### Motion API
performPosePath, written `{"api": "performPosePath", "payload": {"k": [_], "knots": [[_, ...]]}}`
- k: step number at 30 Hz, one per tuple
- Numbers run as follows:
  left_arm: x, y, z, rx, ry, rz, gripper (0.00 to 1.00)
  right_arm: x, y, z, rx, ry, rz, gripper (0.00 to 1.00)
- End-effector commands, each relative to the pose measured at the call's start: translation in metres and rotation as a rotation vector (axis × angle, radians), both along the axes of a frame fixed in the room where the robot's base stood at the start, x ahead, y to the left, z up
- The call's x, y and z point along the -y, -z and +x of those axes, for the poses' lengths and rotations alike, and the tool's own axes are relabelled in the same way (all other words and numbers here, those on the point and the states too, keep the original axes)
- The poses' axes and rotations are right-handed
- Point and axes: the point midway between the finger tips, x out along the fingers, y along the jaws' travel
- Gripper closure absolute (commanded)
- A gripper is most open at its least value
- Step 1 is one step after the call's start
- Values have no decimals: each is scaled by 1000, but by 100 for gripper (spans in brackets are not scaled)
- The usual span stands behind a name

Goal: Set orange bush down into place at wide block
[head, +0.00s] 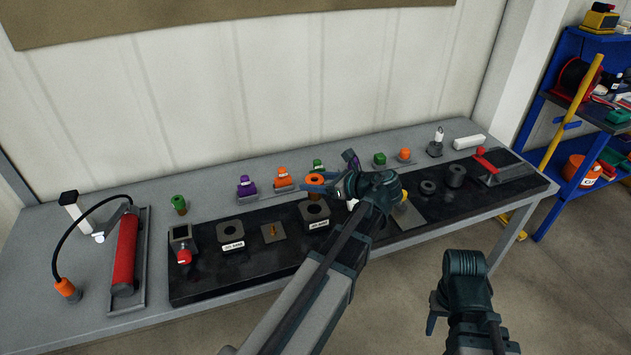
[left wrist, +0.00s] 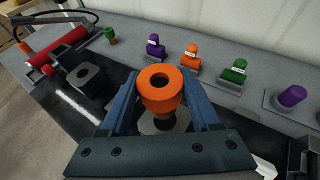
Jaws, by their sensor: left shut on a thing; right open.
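The orange bush (head: 315,179), a ring-shaped cylinder with a hole in its top, is held between the blue fingers of my left gripper (head: 318,187). In the left wrist view the bush (left wrist: 160,88) stands upright between the fingers of my left gripper (left wrist: 165,100). A square grey block (head: 315,217) with a round hole and a white label is just below the bush in the head view. A similar labelled block (head: 231,236) stands further left. I cannot tell from the labels which is the wide block. My right gripper (head: 462,290) is at the lower right, away from the bench.
The blocks stand on a black mat (head: 205,289) on a grey bench. A red cylinder (head: 124,252) with a hose lies at the left. Purple (head: 245,185), orange (head: 282,178) and green pieces line the back. Dark rings (head: 455,175) and a red-handled clamp (head: 486,160) are at the right.

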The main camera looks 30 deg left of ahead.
Motion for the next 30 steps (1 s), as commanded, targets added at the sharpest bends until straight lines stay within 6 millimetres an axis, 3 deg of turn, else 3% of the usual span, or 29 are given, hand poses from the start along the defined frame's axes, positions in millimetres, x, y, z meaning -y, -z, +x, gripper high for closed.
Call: {"api": "performPosePath", "payload": {"k": [30], "knots": [[0,49,0,0,1,1,100,0,49,0,0,-1,0,50]]}}
